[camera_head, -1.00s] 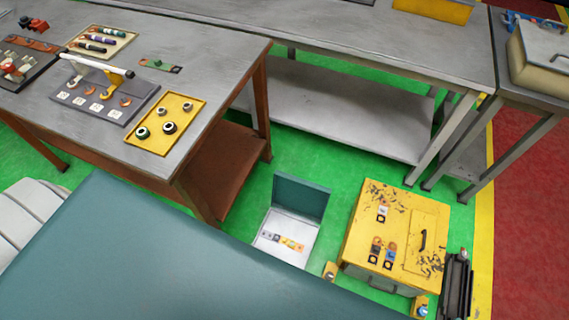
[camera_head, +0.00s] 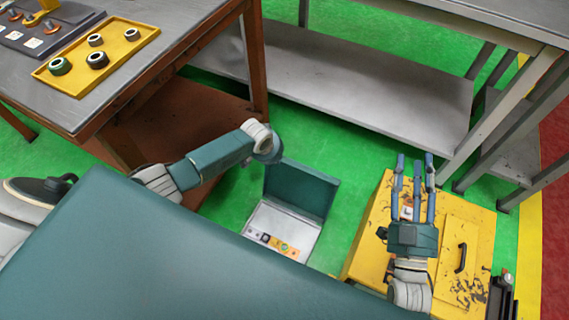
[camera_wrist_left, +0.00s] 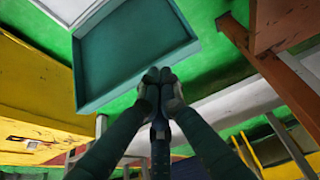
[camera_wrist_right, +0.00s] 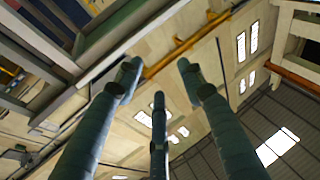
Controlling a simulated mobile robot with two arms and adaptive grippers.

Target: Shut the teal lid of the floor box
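The floor box (camera_head: 283,228) stands open on the green floor, with a pale inside and a row of small coloured items. Its teal lid (camera_head: 300,189) stands up at the far side. In the left wrist view the lid (camera_wrist_left: 135,50) is a shallow teal panel with a rim. My left gripper (camera_wrist_left: 156,78) has its fingertips together, close to the lid's rim; I cannot tell whether they touch. In the head view its fingers are hidden behind the lid and my arm. My right gripper (camera_head: 415,170) is open and empty over the yellow box; its fingers are spread in the right wrist view (camera_wrist_right: 160,85).
The yellow box (camera_head: 465,225) with a black handle stands right of the floor box. A brown-legged workbench (camera_head: 190,45) with a yellow tray (camera_head: 75,75) is at left. A grey bench with a low shelf (camera_head: 370,90) is behind. Green floor is clear between them.

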